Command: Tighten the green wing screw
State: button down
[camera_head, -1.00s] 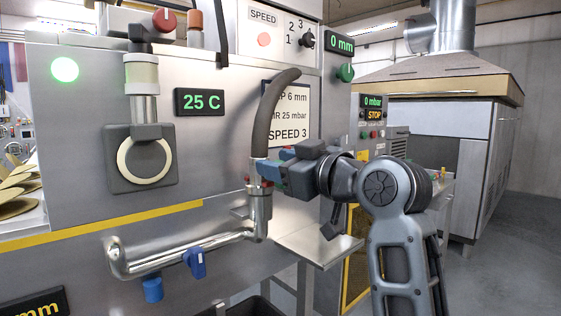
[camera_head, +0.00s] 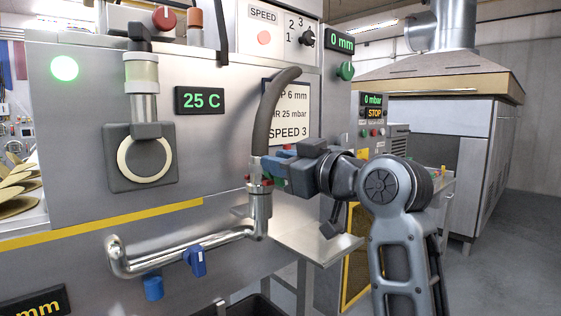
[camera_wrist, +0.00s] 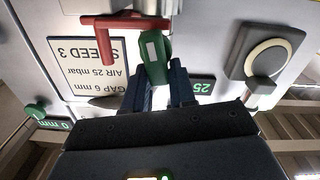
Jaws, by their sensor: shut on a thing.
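The green wing screw (camera_wrist: 155,58) is upright in the middle of the wrist view, between the tips of my blue fingers. My gripper (camera_wrist: 160,72) is shut on it. A red lever-like part (camera_wrist: 118,24) sits beside the screw at upper left. In the head view my gripper (camera_head: 264,168) is at the joint where the dark hose (camera_head: 268,110) meets the metal pipe (camera_head: 262,210). There my fingers hide most of the screw; only a bit of green shows below them.
A steel machine panel stands close behind the joint, with a 25 C display (camera_head: 199,100) and a settings sign (camera_head: 290,105). The bent pipe runs left with a blue valve handle (camera_head: 194,261). A steel shelf (camera_head: 312,243) lies below my arm.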

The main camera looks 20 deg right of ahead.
jog(key=m, duration=0.1)
jog(key=m+p, duration=0.1)
jog(key=m, duration=0.1)
jog(key=shift+w+d, duration=0.1)
jog(key=shift+d, duration=0.2)
jog(key=m, duration=0.2)
jog(key=d+m, duration=0.1)
jog(key=m, duration=0.2)
jog(key=shift+w+f, duration=0.1)
jog(key=shift+w+d+f+m, duration=0.1)
jog(key=shift+d+f+m, duration=0.1)
jog(key=shift+m, duration=1.2)
jog(key=shift+d+f+m, duration=0.1)
jog(key=shift+f+m, duration=0.15)
jog(key=shift+m, duration=1.15)
jog(key=shift+w+d+f+m, duration=0.1)
jog(key=shift+d+f+m, duration=0.1)
jog(key=shift+m, duration=1.2)
jog(key=c, duration=1)
grip_release()
jog(key=shift+s, duration=0.1)
